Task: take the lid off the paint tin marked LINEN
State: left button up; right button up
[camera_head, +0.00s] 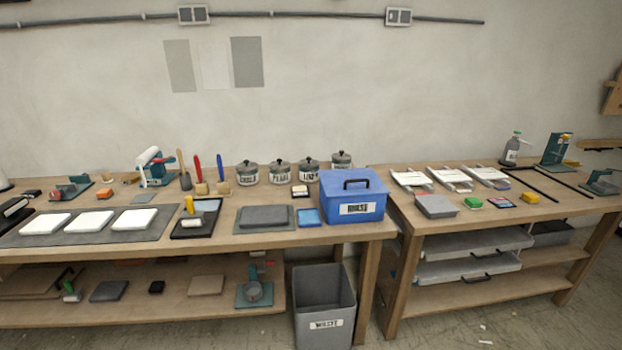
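Several grey paint tins with dark knobbed lids stand in a row at the back of the left bench. The third tin from the left (309,170) has a white label that seems to read LINEN, though the print is small and blurred. Its lid (309,160) is on. The second tin (279,173) seems to read PEARL. The first tin's label (247,180) is hard to read. The fourth tin (342,160) is partly hidden behind a blue box. Neither of my grippers is in view.
The blue lidded box (338,208) with a black handle stands in front of the tins' right end. A small block (300,191) sits before the third tin. A grey WASTE bin (323,310) stands on the floor.

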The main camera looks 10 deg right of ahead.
aim_at(308, 162)
jog(key=i+j+z, duration=0.1)
jog(key=i+j, duration=0.2)
jog(key=i, duration=0.25)
jog(key=i+j+z, duration=0.15)
jog(key=i+j, duration=0.25)
jog(key=i, duration=0.2)
